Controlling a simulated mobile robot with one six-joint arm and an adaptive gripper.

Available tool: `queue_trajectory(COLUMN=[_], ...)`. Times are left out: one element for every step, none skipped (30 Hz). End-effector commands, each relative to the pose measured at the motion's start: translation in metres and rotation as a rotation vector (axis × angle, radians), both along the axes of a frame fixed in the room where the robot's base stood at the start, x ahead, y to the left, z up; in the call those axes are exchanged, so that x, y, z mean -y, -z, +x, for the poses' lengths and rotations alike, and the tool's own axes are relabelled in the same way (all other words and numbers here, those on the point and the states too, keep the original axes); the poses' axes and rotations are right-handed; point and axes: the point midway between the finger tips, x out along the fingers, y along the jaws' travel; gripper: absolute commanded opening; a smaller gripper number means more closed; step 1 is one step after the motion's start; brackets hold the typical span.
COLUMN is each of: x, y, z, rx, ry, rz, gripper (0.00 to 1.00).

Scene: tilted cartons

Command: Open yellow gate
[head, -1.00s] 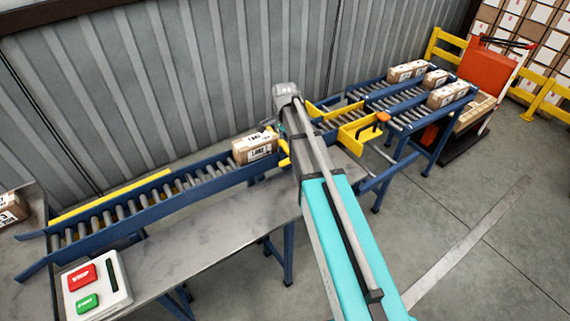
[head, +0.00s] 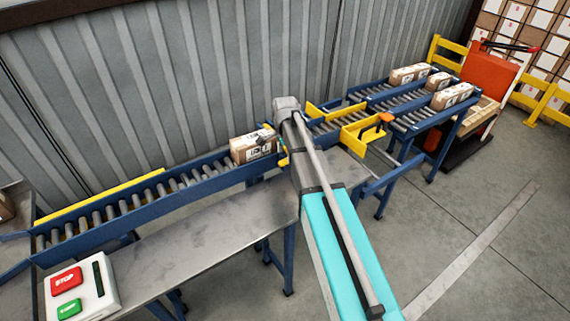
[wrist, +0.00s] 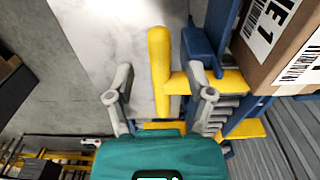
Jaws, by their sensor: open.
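The yellow gate (wrist: 210,82) shows in the wrist view as a flat yellow bar with an upright round handle. The handle stands between the two grey fingers of my gripper (wrist: 159,78), which is open. I see a gap on both sides of the handle. A carton labelled for lane 1 (wrist: 282,45) stands just beyond the gate. In the head view the same carton (head: 251,147) sits on the roller conveyor (head: 185,188), against the gate side. There my arm hides most of the gate, and only a bit of yellow (head: 283,160) shows.
A control box (head: 78,290) with red stop and green start buttons is at the front left. A yellow diverter with an orange knob (head: 385,118) lies right of my arm. Several cartons rest on the far lanes (head: 440,82). A grey table (head: 215,220) runs along the conveyor.

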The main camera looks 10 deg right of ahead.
Motion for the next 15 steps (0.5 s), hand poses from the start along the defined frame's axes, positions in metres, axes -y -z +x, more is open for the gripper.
queue_trajectory(x=[0.000, 0.000, 0.000, 0.000, 0.000, 0.000, 0.000, 0.000, 0.000, 0.000, 0.000, 0.000, 0.000, 0.000, 0.000], y=[0.008, 0.010, 0.013, 0.015, 0.017, 0.020, 0.021, 0.023, 0.025, 0.026, 0.027, 0.028, 0.029, 0.030, 0.030], z=[0.000, 0.000, 0.000, 0.000, 0.000, 0.000, 0.000, 0.000, 0.000, 0.000, 0.000, 0.000, 0.000, 0.000, 0.000], rx=[0.000, 0.000, 0.000, 0.000, 0.000, 0.000, 0.000, 0.000, 0.000, 0.000, 0.000, 0.000, 0.000, 0.000, 0.000], ry=[0.000, 0.000, 0.000, 0.000, 0.000, 0.000, 0.000, 0.000, 0.000, 0.000, 0.000, 0.000, 0.000, 0.000, 0.000], rz=[0.000, 0.000, 0.000, 0.000, 0.000, 0.000, 0.000, 0.000, 0.000, 0.000, 0.000, 0.000, 0.000, 0.000, 0.000], gripper=[0.69, 0.69, 0.69, 0.69, 0.69, 0.69, 0.69, 0.69, 0.69, 0.69, 0.69, 0.69, 0.69, 0.69, 0.69])
